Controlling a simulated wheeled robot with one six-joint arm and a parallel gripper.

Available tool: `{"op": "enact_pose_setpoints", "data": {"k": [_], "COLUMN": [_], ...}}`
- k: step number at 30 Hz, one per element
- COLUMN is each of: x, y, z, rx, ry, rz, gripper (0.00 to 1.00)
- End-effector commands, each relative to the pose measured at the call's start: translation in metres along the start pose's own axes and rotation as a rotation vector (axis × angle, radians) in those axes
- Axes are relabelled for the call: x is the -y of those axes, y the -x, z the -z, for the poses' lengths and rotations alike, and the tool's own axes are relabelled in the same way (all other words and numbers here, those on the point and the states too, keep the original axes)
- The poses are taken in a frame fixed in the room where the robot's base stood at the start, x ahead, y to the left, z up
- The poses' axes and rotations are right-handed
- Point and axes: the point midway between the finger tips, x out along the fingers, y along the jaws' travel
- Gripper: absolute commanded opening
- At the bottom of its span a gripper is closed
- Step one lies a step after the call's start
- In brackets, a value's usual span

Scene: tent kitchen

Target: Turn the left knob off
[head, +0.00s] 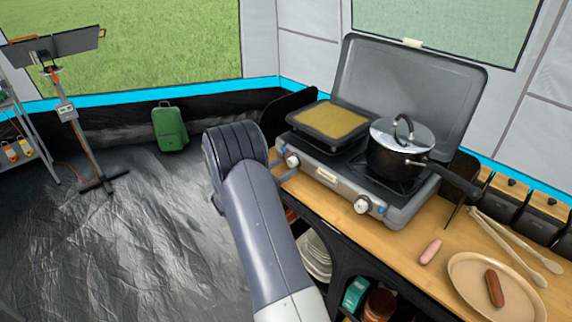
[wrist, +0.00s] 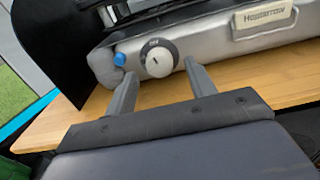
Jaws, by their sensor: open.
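The camping stove (head: 330,178) stands on a wooden counter with its grey lid raised. Its left knob (head: 292,160) is on the front panel at the left end. In the wrist view the left knob (wrist: 157,58) is a white-and-grey dial with a dark mark, beside a blue cap (wrist: 119,59). The right knob (head: 362,205) is farther along the panel. In the wrist view my gripper (wrist: 159,75) is open, its two fingers on either side of the left knob and a little below it. I cannot tell whether they touch it.
A pan of yellow food (head: 331,120) sits on the left burner and a lidded pot (head: 398,150) on the right. A plate (head: 470,275) with a sausage, another sausage (head: 430,252) and tongs (head: 510,245) lie on the counter (wrist: 90,103). Shelves below hold plates and jars.

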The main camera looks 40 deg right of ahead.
Motion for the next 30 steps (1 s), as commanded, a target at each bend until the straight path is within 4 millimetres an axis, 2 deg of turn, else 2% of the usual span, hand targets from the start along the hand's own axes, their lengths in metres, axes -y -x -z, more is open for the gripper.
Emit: {"op": "enact_pose_setpoints", "data": {"k": [6,14,30], "x": [0.000,0.000,0.000], "y": [-0.017,-0.018,-0.018], "z": [0.000,0.000,0.000], "rx": [0.000,0.000,-0.001], "ry": [-0.001,0.000,0.000], "rz": [0.001,-0.001,0.000], "gripper": [0.52,0.52,0.10]}}
